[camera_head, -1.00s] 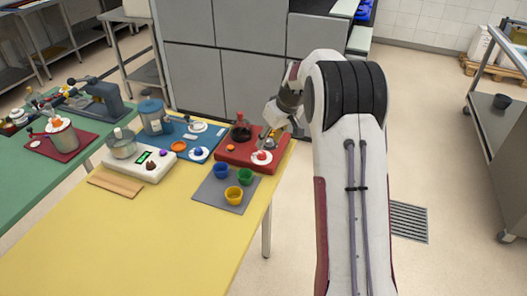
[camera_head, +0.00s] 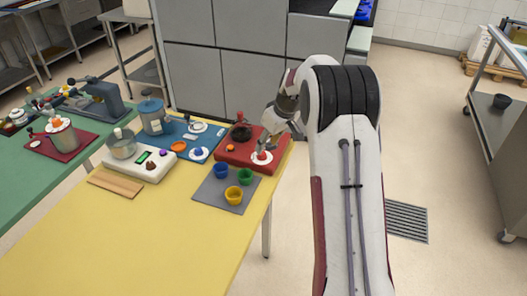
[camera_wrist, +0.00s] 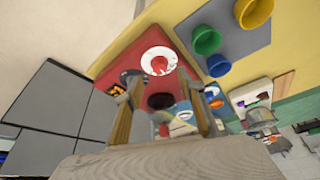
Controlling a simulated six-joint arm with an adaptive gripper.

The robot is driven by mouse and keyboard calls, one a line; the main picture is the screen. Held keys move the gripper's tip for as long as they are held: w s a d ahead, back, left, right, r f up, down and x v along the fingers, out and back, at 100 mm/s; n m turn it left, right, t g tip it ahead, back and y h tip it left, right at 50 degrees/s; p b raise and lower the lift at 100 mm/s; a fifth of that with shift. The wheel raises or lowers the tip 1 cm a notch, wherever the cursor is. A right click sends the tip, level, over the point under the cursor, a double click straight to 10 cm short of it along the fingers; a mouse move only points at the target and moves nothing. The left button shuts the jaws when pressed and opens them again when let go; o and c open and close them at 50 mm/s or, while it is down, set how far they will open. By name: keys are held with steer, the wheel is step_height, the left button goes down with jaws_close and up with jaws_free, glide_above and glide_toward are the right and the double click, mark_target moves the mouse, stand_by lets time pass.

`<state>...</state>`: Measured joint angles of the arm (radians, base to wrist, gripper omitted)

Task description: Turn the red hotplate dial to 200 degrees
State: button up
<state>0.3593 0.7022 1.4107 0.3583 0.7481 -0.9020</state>
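The red hotplate (camera_head: 228,155) sits at the right end of the yellow table. Its red dial (camera_head: 262,156) stands on a round white scale near the front right corner; the dial (camera_wrist: 158,64) also shows in the wrist view, just beyond my fingertips. My gripper (camera_wrist: 160,84) is open, with its two fingers apart and nothing between the tips. In the head view my gripper (camera_head: 266,144) is just above and behind the dial, close to it. I cannot tell whether it touches. The scale marks and the dial's setting are too small to read.
A dark round vessel (camera_head: 240,132) stands on the hotplate, near an orange button (camera_head: 230,148). Blue, green and yellow cups (camera_head: 233,194) stand on a grey mat in front. A white device (camera_head: 140,163) and a blue one (camera_head: 183,142) are to the left.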

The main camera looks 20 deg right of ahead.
mark_target(264, 154)
steer(key=shift+x, duration=2.7)
steer(key=c, duration=1.1)
